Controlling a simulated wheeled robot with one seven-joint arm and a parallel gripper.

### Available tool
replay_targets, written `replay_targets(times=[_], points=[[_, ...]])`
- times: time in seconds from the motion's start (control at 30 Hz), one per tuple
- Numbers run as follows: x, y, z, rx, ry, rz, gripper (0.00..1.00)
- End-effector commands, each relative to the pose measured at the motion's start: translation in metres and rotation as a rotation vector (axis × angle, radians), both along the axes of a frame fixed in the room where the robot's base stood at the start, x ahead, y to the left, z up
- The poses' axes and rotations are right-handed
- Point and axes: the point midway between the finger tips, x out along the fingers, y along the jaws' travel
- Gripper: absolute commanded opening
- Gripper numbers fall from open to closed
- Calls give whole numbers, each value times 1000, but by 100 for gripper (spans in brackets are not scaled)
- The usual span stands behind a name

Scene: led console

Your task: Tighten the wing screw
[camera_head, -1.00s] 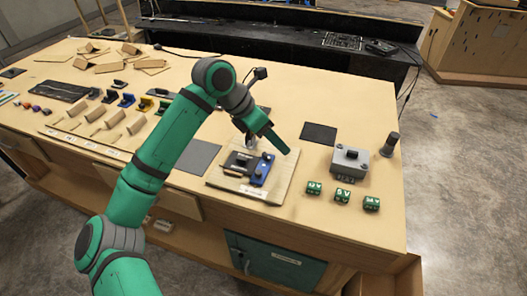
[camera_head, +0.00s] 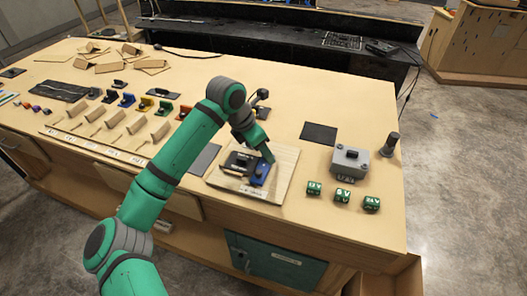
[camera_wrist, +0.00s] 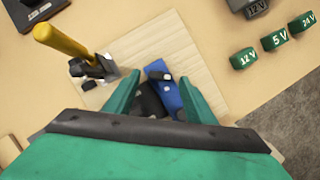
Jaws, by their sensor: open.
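A wooden board (camera_head: 283,172) lies on the workbench and carries a small fixture with a blue block (camera_head: 261,174) and a black part (camera_head: 238,162). In the wrist view the blue block (camera_wrist: 164,94) and black part (camera_wrist: 150,104) show between my fingers. My gripper (camera_head: 270,158) points down just above the blue block; in the wrist view my gripper (camera_wrist: 159,78) is open, with nothing held. I cannot clearly make out the wing screw; a small dark spot sits on the blue block. Contact cannot be told.
A yellow handle (camera_wrist: 62,40) rises left of the fingers in the wrist view. Green voltage blocks, 12 V (camera_head: 314,188), 5 V (camera_head: 342,195) and 24 V (camera_head: 371,203), stand right of the board. A grey box (camera_head: 350,160) stands behind them. Brackets and parts fill the bench's left.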

Motion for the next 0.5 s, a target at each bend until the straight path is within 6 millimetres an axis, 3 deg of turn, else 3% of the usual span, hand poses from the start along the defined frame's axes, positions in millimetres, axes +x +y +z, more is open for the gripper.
replay_targets(times=[0.43,0.5], points=[[2,-3,-9,0,0,0,50],[2,-3,-9,0,0,0,33]])
